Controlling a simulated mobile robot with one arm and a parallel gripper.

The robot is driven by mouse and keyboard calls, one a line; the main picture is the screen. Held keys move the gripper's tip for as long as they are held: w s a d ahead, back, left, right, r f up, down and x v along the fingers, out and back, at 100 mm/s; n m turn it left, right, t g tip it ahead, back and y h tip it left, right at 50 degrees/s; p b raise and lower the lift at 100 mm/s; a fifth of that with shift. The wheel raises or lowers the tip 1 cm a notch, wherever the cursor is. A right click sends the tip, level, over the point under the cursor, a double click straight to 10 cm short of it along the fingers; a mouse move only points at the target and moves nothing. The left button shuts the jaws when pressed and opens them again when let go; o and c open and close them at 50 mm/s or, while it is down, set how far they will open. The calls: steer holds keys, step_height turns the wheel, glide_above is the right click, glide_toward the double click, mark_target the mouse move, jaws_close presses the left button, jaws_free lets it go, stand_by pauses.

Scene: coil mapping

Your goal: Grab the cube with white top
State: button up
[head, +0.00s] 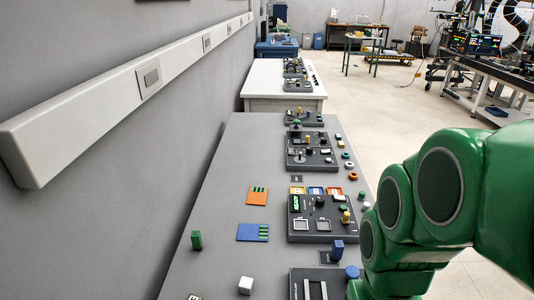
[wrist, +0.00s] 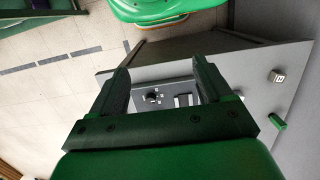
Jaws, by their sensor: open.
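A small cube with a white top (head: 245,285) stands on the grey table (head: 215,272) near the bottom of the head view. What looks like the same pale cube (wrist: 277,76) shows at the right of the wrist view, well to the right of my gripper. My gripper (wrist: 161,68) is open, with its two dark fingers apart and no object held between them. Part of a dark panel (wrist: 150,97) on the table shows through the gap. In the head view my green arm is at the right; the gripper itself cannot be made out there.
A green block (head: 196,240) stands behind and left of the cube. Flat orange (head: 257,195) and blue (head: 252,232) plates lie farther back. A wall borders the left.

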steer(key=w+a+f+m+g+y, duration=0.2)
steer(key=w+a+f+y, duration=0.3)
steer(key=w+a, duration=0.45)
steer(key=m+t+y, duration=0.1)
steer(key=m+y, duration=0.7)
steer(key=m, duration=0.5)
glide_above(241, 285)
steer(key=d, duration=0.2)
steer(key=f, duration=1.2)
steer(key=shift+w+d+f, duration=0.2)
steer(key=shift+f, duration=0.15)
steer(key=shift+w+f+m, duration=0.35)
steer(key=shift+f+m, duration=0.15)
steer(key=shift+f, duration=3)
steer(key=shift+s+a+f, duration=0.2)
steer(key=shift+a+f, duration=0.65)
steer(key=shift+a, duration=0.05)
steer(key=shift+s+a+f, duration=0.1)
steer(key=shift+a+f, duration=0.1)
steer(key=shift+a, duration=0.3)
